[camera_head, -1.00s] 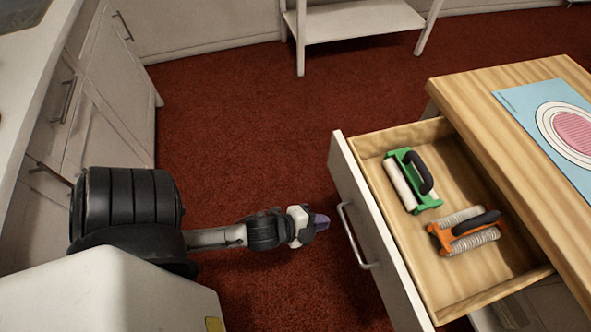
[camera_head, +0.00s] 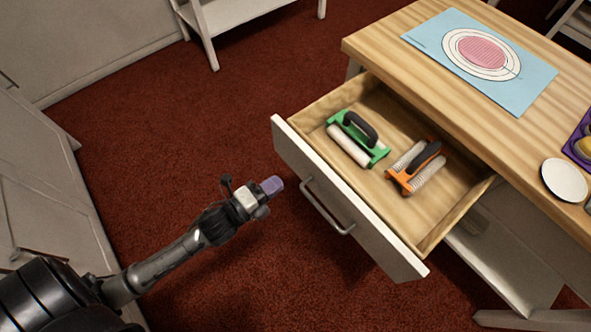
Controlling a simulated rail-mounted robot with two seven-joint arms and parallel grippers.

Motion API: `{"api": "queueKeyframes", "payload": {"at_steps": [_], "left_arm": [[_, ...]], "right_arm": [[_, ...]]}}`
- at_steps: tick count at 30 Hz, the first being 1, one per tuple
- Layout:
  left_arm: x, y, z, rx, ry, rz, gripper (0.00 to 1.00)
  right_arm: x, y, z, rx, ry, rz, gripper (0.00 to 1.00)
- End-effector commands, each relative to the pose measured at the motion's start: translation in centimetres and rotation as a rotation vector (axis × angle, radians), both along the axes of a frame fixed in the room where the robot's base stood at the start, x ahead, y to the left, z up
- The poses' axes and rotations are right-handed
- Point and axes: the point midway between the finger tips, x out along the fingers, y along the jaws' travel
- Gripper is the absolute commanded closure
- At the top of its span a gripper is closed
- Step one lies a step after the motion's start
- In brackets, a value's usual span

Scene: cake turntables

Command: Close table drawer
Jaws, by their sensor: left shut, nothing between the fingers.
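The table drawer (camera_head: 345,200) stands pulled out from the wooden table (camera_head: 440,85), its white front facing the lower left. A metal bar handle (camera_head: 327,207) is on that front. My left gripper (camera_head: 272,186) is shut and empty, in front of the drawer face and to the left of the handle, with a gap between them in the picture. In the drawer lie a green-framed roller (camera_head: 358,139) with a black handle and an orange-framed roller (camera_head: 415,167). My right gripper is out of view.
A light blue mat (camera_head: 440,40) with a pink disc lies on the table top, and a white round plate (camera_head: 564,180) is near its right side. White cabinets (camera_head: 40,180) line the left. Red carpet is open between cabinets and drawer.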

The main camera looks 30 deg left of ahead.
Motion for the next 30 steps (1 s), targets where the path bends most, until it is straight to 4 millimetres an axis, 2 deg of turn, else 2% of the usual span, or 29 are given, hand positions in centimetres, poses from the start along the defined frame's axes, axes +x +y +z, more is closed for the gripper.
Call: {"api": "queueKeyframes", "payload": {"at_steps": [3,12,19,30], "left_arm": [[2.1,-0.6,-0.2,0.001,-0.004,-0.001,1.00],[5.6,-1.7,-0.2,0.001,-0.001,-0.001,1.00],[6.7,-2.1,-0.1,0.000,0.001,0.000,1.00],[6.9,-2.1,0.0,0.001,0.002,0.000,1.00]], "right_arm": [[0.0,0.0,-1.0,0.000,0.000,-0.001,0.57],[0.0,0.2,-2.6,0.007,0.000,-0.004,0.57],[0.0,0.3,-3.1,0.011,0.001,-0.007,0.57],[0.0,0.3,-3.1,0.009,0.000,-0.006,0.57]]}}
